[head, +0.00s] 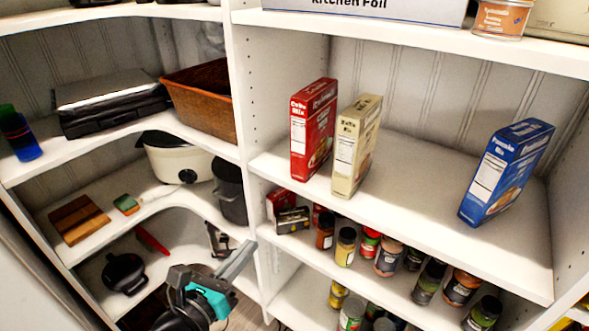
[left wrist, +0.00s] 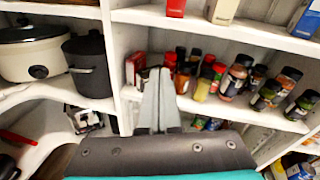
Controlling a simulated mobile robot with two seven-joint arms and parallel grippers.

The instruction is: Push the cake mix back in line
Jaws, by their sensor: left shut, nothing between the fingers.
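Three boxes stand upright on the right-hand white shelf (head: 415,195): a red box (head: 317,130), a cream box (head: 357,145) and a blue box (head: 505,172). The lettering is blurred; each label seems to end in "Mix", and I cannot tell for certain which is the cake mix. The red and cream boxes stand close together near the front edge; the blue one stands apart at the right. Their lower parts show in the left wrist view, the red (left wrist: 176,8) and the cream (left wrist: 222,11). My left gripper (head: 243,255) is shut and empty, below and left of the boxes, touching none.
Several spice jars (head: 386,258) and small boxes (head: 292,219) fill the shelf below. A white upright post (head: 240,110) divides the bays. A slow cooker (head: 176,160) and a dark pot (head: 229,190) stand at the left. The shelf is bare between cream and blue boxes.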

